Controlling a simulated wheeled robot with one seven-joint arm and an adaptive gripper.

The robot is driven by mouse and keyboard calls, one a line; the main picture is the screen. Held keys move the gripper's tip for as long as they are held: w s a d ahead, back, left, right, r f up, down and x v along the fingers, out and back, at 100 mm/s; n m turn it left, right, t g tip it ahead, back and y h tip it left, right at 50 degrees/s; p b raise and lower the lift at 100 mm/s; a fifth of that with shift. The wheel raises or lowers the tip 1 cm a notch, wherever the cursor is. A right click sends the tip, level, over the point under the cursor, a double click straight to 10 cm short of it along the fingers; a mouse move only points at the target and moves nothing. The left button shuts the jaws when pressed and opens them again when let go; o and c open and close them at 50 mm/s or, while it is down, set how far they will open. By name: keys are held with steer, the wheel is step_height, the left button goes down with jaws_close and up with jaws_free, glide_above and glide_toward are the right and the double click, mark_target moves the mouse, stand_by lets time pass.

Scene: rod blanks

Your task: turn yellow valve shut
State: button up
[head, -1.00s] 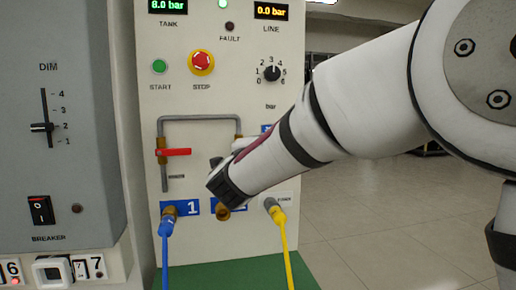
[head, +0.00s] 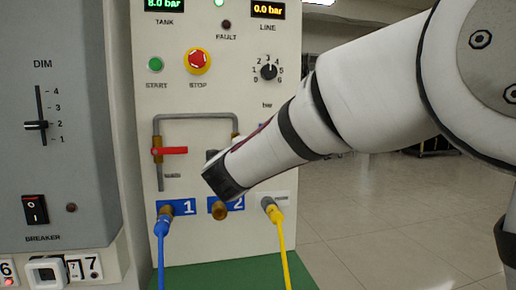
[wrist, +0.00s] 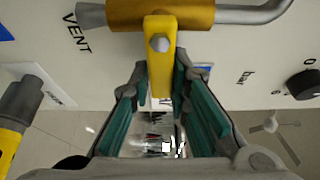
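The yellow valve handle (wrist: 161,65) shows in the wrist view as a flat bar with a grey bolt, mounted on a brass valve body (wrist: 180,14) on a grey pipe. My gripper (wrist: 170,90) is open, with one teal-padded finger on each side of the handle's lower end. Gaps show beside the handle; I cannot tell whether either finger touches it. In the head view my arm hides the yellow handle, and my gripper's fingers are mostly hidden near the dark wrist end (head: 222,178).
A red-handled valve (head: 170,151) sits on the left pipe. Below are a blue hose (head: 162,250), a brass port labelled 2 (head: 219,211) and a yellow hose (head: 280,235). A knob (head: 268,72) and a red stop button (head: 198,61) are above. Open floor lies right.

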steer(key=shift+o, duration=1.2)
steer(key=shift+s, duration=0.1)
steer(key=s+a, duration=0.1)
steer(key=s, duration=1)
steer(key=shift+s+a, duration=0.15)
steer(key=shift+s, duration=0.2)
